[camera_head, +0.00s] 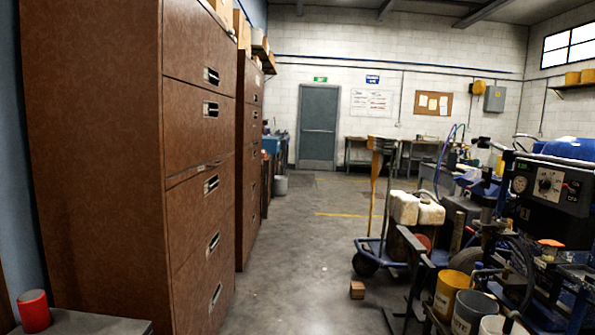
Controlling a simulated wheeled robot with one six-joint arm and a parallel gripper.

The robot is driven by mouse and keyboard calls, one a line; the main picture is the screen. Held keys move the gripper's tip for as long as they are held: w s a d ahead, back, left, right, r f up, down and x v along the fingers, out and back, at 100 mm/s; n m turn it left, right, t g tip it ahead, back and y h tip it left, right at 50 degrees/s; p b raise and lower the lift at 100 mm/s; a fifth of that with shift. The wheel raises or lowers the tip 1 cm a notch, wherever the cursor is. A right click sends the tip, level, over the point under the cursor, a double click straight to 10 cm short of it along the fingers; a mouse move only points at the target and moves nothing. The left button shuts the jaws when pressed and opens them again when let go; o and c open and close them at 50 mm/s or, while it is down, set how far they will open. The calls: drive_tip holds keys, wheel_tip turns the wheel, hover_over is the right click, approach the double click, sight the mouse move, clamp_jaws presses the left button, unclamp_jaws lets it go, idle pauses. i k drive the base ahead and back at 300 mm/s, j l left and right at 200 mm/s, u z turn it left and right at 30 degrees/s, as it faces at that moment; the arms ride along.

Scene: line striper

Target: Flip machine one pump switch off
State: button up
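A line striper machine (537,230) stands at the right edge, partly cut off by the frame. Its black control panel (550,205) faces me and carries a round gauge (519,184), a dial (548,184) and a small red part (573,190). I cannot tell which part is the pump switch or how it is set. A second wheeled machine (368,250) with a blue frame and off-white containers (416,208) stands farther back. I see no label saying which is machine one. My gripper is not visible.
Tall brown drawer cabinets (200,150) line the left. A red can (33,311) stands on a low surface at bottom left. A small wooden block (357,290) lies on the floor. Buckets (472,312) stand before the near machine. The middle aisle is clear towards a grey door (317,125).

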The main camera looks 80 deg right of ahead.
sight(564, 185)
drive_tip(key=z, duration=3.8)
